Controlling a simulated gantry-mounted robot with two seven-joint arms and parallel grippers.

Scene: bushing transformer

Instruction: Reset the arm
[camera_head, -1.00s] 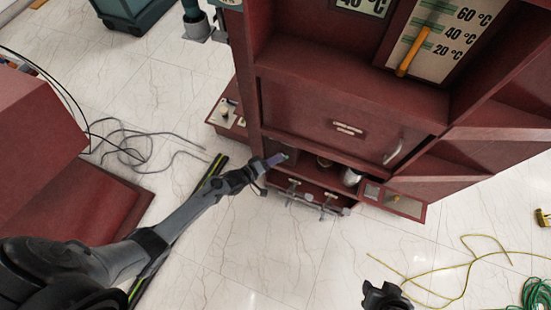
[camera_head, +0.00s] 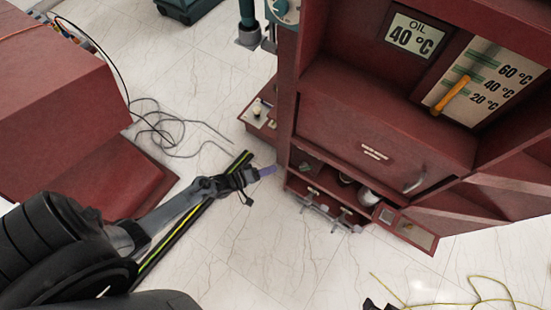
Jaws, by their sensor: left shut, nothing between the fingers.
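My left arm comes in from the lower left. Its gripper (camera_head: 266,171) is shut and empty, just left of the red transformer cabinet (camera_head: 385,125) and apart from it. My right gripper (camera_head: 372,304) shows only as a small dark piece at the bottom edge, so its jaws cannot be made out.
The cabinet's low open compartment (camera_head: 330,180) holds small parts. A black and yellow-green strip (camera_head: 190,222) lies under my left arm. A red block (camera_head: 60,120) stands at left beside grey cable (camera_head: 180,140). Yellow cable (camera_head: 480,290) lies at lower right. The middle floor is clear.

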